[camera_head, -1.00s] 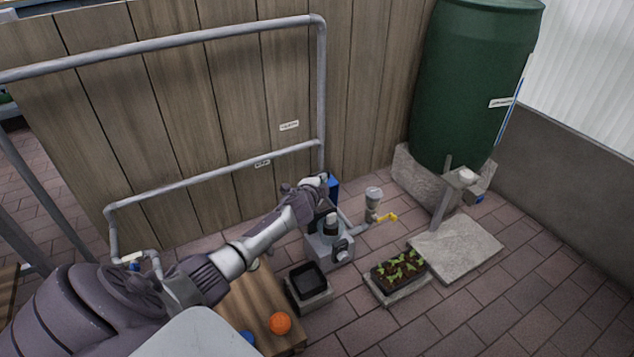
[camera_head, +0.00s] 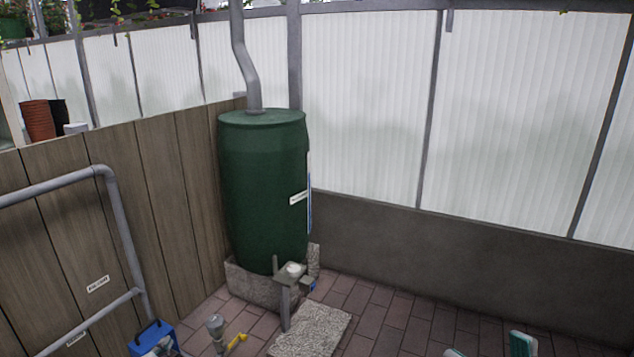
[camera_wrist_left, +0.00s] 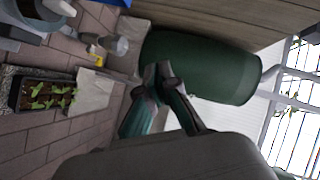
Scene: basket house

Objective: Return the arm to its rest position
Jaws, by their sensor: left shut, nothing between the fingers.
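My left gripper (camera_head: 490,350) shows only in part at the bottom edge of the head view, right of the middle, as teal and pale grey pieces. The frame edge cuts off the rest of it and its arm. In the left wrist view, my left gripper (camera_wrist_left: 163,72) is dark grey with teal parts. Its fingers come together at the front, with nothing held between them. My right gripper does not show.
A green barrel (camera_head: 262,190) stands on a concrete block by the wooden fence (camera_head: 150,200). Near it are a stone slab (camera_head: 312,328), a valve with a yellow handle (camera_head: 237,343) and a blue box (camera_head: 152,332). A seedling planter (camera_wrist_left: 45,95) shows in the wrist view.

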